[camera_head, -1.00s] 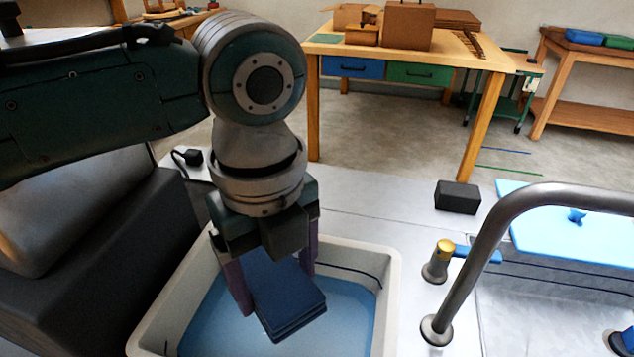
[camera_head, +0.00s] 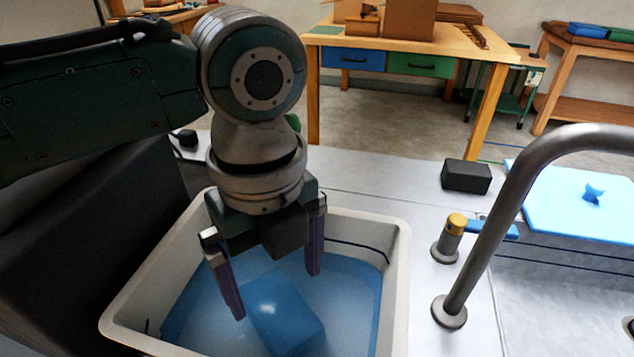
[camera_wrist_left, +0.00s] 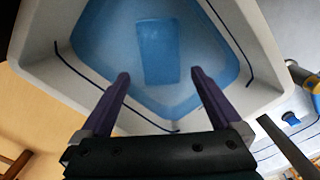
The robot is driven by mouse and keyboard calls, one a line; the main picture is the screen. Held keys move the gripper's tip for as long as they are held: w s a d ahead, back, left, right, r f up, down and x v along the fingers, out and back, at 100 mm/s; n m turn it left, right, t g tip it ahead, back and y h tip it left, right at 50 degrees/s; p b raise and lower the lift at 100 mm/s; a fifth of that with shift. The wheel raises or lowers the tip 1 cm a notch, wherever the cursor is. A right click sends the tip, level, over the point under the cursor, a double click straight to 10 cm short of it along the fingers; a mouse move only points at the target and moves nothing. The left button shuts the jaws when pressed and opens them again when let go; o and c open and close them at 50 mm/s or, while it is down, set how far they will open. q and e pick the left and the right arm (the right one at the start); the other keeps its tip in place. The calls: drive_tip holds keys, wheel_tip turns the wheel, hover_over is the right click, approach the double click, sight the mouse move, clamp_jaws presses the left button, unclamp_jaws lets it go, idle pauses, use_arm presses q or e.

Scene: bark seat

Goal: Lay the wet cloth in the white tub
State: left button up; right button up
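The white tub (camera_head: 398,290) stands on the counter with blue water in it. The folded blue cloth (camera_head: 285,312) lies in the tub, under or in the water, apart from the gripper. It also shows as a pale blue rectangle in the left wrist view (camera_wrist_left: 158,52). My left gripper (camera_head: 277,292) is open and empty, its purple fingers spread above the cloth inside the tub's outline. The open fingers also show in the left wrist view (camera_wrist_left: 160,78). My right gripper is in neither view.
A curved metal faucet (camera_head: 510,215) and a yellow-topped tap handle (camera_head: 449,238) stand right of the tub. A black block (camera_head: 466,176) sits behind them. A light blue board (camera_head: 570,205) lies at the right. A wooden table (camera_head: 420,45) stands beyond the counter.

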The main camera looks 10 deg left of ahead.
use_arm(q)
drive_tip(key=shift+r, duration=0.1)
wheel_tip(320, 180, up, 10)
drive_tip(key=shift+p, duration=0.45)
